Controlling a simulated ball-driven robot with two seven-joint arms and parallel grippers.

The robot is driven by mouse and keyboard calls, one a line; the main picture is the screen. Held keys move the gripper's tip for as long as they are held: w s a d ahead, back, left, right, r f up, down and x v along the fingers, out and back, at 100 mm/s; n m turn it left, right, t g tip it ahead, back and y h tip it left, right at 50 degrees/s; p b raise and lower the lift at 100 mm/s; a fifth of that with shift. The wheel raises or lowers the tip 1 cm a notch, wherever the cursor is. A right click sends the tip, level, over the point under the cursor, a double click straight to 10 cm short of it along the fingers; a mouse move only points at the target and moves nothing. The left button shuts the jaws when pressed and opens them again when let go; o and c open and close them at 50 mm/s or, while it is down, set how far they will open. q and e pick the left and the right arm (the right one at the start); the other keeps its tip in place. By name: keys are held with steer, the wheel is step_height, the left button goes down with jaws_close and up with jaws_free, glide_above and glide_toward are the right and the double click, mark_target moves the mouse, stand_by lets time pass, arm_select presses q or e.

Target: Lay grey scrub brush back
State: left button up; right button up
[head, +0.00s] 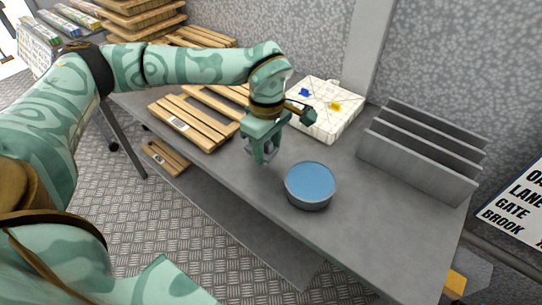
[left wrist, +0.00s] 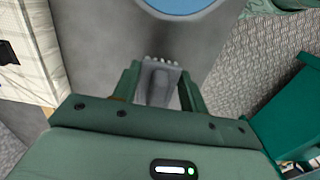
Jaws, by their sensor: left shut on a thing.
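My left gripper (head: 261,150) is over the grey table (head: 350,225), pointing down, just left of the blue round tin. It is shut on the grey scrub brush (left wrist: 158,84), which sits between the two fingers in the left wrist view with its bristle end showing past the fingertips. In the head view the brush is mostly hidden by the fingers. I cannot tell whether it touches the table top. My right gripper is not in view.
A round tin with a blue top (head: 310,182) stands close to the right of my left gripper. Wooden pallets (head: 190,118) lie to the left, a white wrapped parcel (head: 325,108) behind, and a grey slotted rack (head: 420,155) at the right. The table's front right is clear.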

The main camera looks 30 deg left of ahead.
mark_target(270, 156)
arm_select(q)
steer(key=shift+w+f, duration=0.25)
steer(key=shift+f, duration=0.15)
steer(key=shift+w+f, duration=0.15)
steer(key=shift+f, duration=1.2)
steer(key=shift+f, duration=0.2)
steer(key=o, duration=0.9)
